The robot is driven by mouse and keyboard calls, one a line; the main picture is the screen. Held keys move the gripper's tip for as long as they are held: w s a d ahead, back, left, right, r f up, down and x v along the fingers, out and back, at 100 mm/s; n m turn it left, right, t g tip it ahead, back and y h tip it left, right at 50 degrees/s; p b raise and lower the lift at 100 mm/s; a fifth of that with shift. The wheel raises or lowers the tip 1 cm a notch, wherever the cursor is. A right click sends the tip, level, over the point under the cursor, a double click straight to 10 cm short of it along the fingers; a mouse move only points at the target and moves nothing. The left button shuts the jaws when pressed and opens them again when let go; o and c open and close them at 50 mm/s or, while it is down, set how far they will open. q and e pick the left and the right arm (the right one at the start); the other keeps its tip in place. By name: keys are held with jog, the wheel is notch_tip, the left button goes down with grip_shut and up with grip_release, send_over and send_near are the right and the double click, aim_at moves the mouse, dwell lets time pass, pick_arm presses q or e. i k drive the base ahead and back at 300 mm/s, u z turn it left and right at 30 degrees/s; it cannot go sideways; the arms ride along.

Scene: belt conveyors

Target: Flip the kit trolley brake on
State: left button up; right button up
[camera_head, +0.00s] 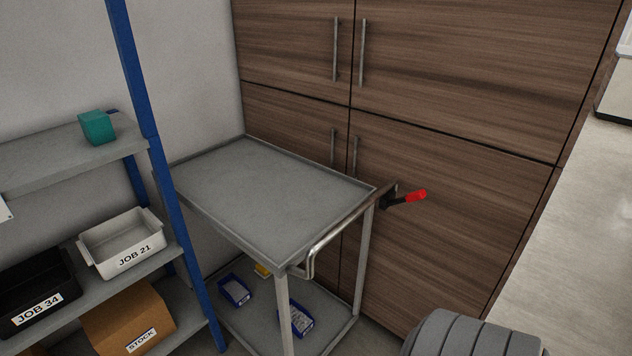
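The kit trolley (265,195) is a grey metal cart with a bare top tray, a lower shelf and a bent push bar (330,238) along its right side. The brake lever (416,196) has a red grip on a black base. It sticks out by the far right corner, next to the far end of the push bar. The red grip points right and slightly up. Nothing touches the lever. Neither of my grippers shows in this view.
Brown wooden cabinets (460,80) stand close behind the trolley and lever. A blue-post shelf rack (180,240) stands to the left, holding a white JOB 21 bin (122,240) and other boxes. Two small blue bins (235,290) sit on the trolley's lower shelf. Pale floor lies right.

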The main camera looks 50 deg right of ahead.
aim_at(417, 195)
jog(key=z, duration=1.75)
jog(key=k, duration=0.65)
jog(key=u, duration=1.05)
jog(key=i, duration=0.9)
jog(key=z, duration=0.4)
jog(key=i, duration=0.8)
jog(key=z, duration=0.75)
